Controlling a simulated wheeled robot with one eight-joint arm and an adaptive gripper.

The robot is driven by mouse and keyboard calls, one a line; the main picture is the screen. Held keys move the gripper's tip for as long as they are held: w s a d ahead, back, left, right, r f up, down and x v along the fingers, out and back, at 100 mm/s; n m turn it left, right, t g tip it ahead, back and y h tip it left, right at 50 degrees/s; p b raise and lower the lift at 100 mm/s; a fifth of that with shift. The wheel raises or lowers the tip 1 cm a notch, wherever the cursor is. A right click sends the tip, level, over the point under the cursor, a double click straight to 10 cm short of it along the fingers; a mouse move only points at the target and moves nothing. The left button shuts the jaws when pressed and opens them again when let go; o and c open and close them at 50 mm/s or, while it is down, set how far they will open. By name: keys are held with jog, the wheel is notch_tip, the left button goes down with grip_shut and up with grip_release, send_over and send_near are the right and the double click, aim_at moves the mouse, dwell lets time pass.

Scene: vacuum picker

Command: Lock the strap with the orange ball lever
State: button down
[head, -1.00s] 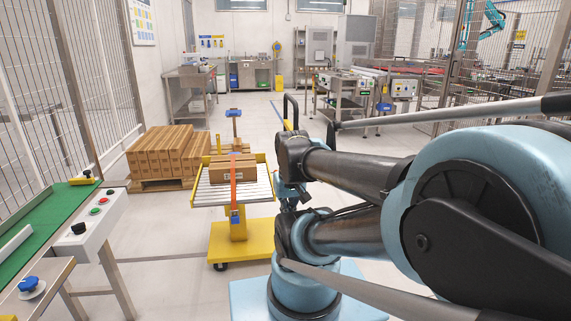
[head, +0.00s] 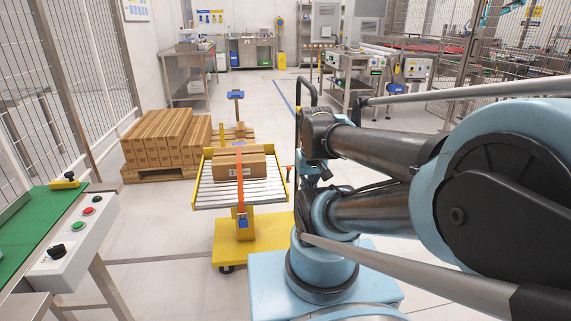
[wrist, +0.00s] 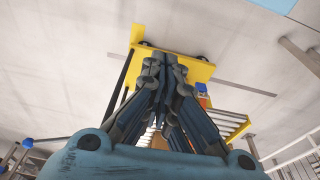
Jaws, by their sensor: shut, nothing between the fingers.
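An orange strap (head: 240,183) runs over a brown box (head: 228,172) on the roller top of a yellow cart (head: 250,237). A blue fitting (head: 243,221) sits at the strap's near lower end. A small orange part (head: 289,172), possibly the ball lever, shows at the cart's right side; its shape is too small to be sure. In the wrist view, my gripper (wrist: 165,62) is shut and empty, its dark fingers together over the yellow cart base (wrist: 190,68). A small orange and blue part (wrist: 202,92) shows right of the fingers, apart from them. In the head view my arm hides most of the gripper.
A pallet of cartons (head: 165,142) stands left behind the cart. A green conveyor (head: 35,228) with a button panel (head: 70,245) is at the near left. A blue-topped post (head: 236,95) rises behind the cart. Floor between conveyor and cart is clear.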

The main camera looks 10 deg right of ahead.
jog(key=w+r+n, duration=0.1)
jog(key=w+r, duration=0.3)
jog(key=w, duration=0.6)
jog(key=w+r, duration=0.4)
jog(key=w, duration=0.7)
jog(key=w+f, duration=0.5)
jog(key=w, duration=0.6)
jog(key=w+a+f+n, duration=0.1)
jog(key=w+f, duration=0.4)
jog(key=w, duration=0.7)
jog(key=shift+w+h, duration=0.3)
